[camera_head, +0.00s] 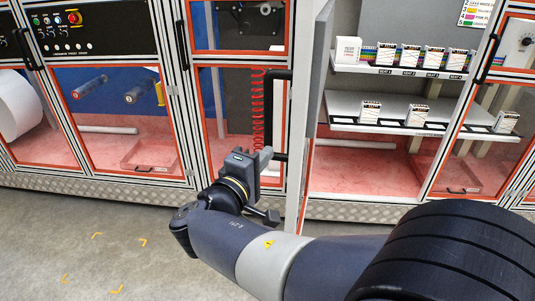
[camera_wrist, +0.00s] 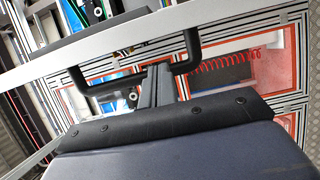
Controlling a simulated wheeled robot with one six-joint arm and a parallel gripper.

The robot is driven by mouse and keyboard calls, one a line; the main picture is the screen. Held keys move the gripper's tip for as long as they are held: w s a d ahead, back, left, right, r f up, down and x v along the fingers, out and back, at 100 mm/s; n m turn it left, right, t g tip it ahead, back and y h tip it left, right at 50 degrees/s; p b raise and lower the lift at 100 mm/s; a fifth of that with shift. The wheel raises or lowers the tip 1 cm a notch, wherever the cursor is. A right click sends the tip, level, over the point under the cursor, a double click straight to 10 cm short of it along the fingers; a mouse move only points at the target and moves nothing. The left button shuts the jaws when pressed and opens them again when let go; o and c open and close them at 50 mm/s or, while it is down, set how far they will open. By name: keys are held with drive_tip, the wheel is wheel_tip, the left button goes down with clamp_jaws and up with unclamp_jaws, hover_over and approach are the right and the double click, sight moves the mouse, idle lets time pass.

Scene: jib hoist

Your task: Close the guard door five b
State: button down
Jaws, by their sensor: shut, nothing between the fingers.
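The guard door (camera_head: 311,110) stands swung open toward me, seen nearly edge-on in the head view. In the wrist view its pale frame (camera_wrist: 115,40) crosses the picture at a slant. Its black bar handle (camera_head: 280,112) faces left in the head view; it also shows in the wrist view (camera_wrist: 192,48). My gripper (camera_head: 264,156) is shut and empty at the lower end of the handle. In the wrist view my fingers (camera_wrist: 159,84) overlap the handle's bar; whether they touch it I cannot tell. No door label is readable.
The opening behind the door shows an upper shelf (camera_head: 400,71) and a lower shelf (camera_head: 395,127) with several small boxes. Closed framed panels (camera_head: 125,125) stand to the left. A red coiled cable (camera_head: 258,110) hangs behind the handle. The floor (camera_head: 80,240) at left is clear.

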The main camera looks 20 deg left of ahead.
sight(279, 155)
drive_tip(key=w, duration=0.4)
drive_tip(key=w+d+p, duration=0.1)
drive_tip(key=w, duration=0.2)
drive_tip(key=shift+w+d, duration=0.2)
drive_tip(key=shift+w, duration=0.4)
